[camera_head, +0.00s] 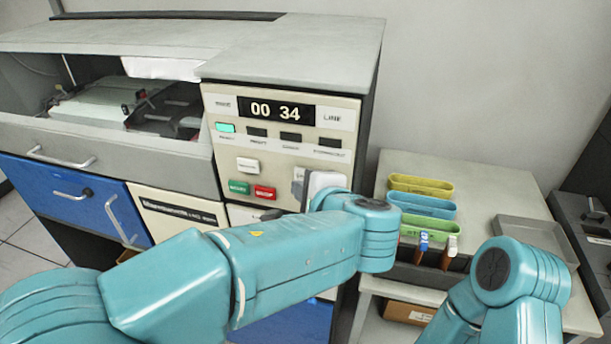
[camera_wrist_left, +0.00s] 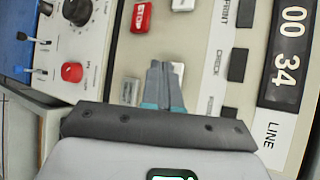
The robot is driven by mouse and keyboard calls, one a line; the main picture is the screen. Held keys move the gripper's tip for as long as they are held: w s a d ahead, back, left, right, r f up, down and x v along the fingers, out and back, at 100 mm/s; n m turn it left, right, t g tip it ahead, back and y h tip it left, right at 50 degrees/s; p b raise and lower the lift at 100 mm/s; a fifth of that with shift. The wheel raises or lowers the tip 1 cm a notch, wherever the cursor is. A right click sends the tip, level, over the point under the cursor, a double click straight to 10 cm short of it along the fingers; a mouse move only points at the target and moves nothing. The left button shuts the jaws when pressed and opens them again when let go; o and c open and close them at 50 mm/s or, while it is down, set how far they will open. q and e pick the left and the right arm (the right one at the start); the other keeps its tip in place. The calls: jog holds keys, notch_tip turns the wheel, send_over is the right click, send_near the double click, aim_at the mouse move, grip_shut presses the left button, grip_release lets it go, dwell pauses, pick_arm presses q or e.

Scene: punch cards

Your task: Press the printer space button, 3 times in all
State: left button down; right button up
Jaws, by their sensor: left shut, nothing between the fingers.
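The printer's cream control panel (camera_head: 225,106) faces me, its display (camera_head: 282,111) reading 00 34. In the head view a white button (camera_head: 248,165) sits above a green button (camera_head: 239,187) and a red button (camera_head: 264,192). My left gripper (camera_head: 299,186) is at the panel, right of these. In the left wrist view my left gripper (camera_wrist_left: 158,68) is shut and empty; its fingertips partly overlap a white button (camera_wrist_left: 179,70). A grey button (camera_wrist_left: 130,90) is beside the fingers. Its lettering and the white button's are unreadable, so I cannot tell which is space, nor whether the tips touch. My right gripper is out of view.
The red STOP button (camera_wrist_left: 141,17) is near the fingers. Yellow, blue and green trays (camera_head: 420,185) stand on a side table right of the printer. My right arm is at lower right.

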pick_arm(q)
jog(key=shift+w, duration=0.1)
dwell(0.6)
jog(key=shift+w+d, duration=0.1)
jog(key=shift+w, duration=0.2)
jog(key=shift+w+d, duration=0.15)
jog(key=shift+w, duration=0.25)
dwell(0.8)
jog(key=shift+s, duration=0.15)
jog(key=shift+s+a+b, duration=0.25)
jog(key=shift+s+b, duration=0.25)
jog(key=shift+s, duration=0.15)
